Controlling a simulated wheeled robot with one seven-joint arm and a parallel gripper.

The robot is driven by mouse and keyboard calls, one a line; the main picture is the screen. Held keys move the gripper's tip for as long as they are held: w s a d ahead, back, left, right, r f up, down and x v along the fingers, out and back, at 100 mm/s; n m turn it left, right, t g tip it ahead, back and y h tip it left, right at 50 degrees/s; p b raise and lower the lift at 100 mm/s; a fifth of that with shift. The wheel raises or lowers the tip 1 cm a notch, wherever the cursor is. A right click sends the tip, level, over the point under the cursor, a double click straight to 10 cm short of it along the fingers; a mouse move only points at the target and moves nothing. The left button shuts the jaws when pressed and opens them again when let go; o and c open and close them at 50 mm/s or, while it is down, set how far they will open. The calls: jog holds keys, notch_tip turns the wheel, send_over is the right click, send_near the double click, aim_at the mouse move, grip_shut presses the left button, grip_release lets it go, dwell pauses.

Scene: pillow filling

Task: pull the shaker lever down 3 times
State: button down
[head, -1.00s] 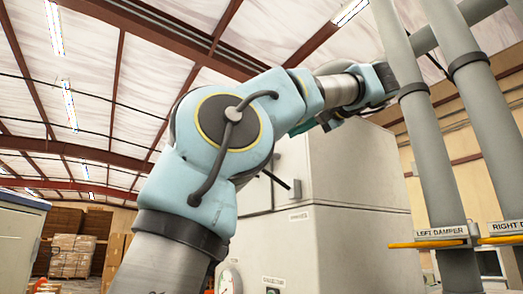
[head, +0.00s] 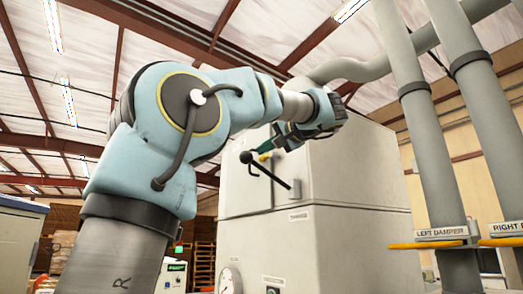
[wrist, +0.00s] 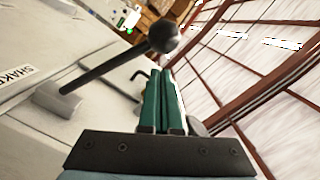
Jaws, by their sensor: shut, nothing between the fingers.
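The shaker lever (head: 268,171) is a black rod with a round ball knob on the front of the large off-white cabinet. It slants up and left from its mount, with the knob at the upper end. In the wrist view the lever (wrist: 120,68) crosses the upper left, and its ball knob (wrist: 164,37) is just beyond the fingertips. My gripper (head: 267,147), with green fingers, is close to the knob, slightly above and right of it in the head view. In the wrist view my gripper (wrist: 158,75) is shut and empty. I cannot tell whether it touches the knob.
The cabinet (head: 355,185) has a label below the lever; a partly cut-off label (wrist: 15,83) shows in the wrist view. Two grey duct pipes with yellow handles, one marked left damper (head: 428,245), stand at the right. A gauge (head: 230,280) is low on the cabinet.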

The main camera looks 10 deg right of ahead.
jog(key=shift+s+a+f, duration=0.1)
jog(key=shift+a+f, duration=0.25)
jog(key=shift+a, duration=0.05)
jog(key=shift+f, duration=0.15)
jog(key=shift+s+a+f+n+b, duration=0.2)
jog(key=shift+f+n+b, duration=0.1)
jog(key=shift+b, duration=0.45)
notch_tip(320, 180, down, 12)
jog(key=a+n+h+b, duration=0.1)
jog(key=n+b, duration=0.6)
jog(key=b, duration=1)
jog(key=shift+s+a+n+b, duration=0.35)
jog(key=shift+a+n, duration=0.05)
jog(key=shift+f, duration=0.2)
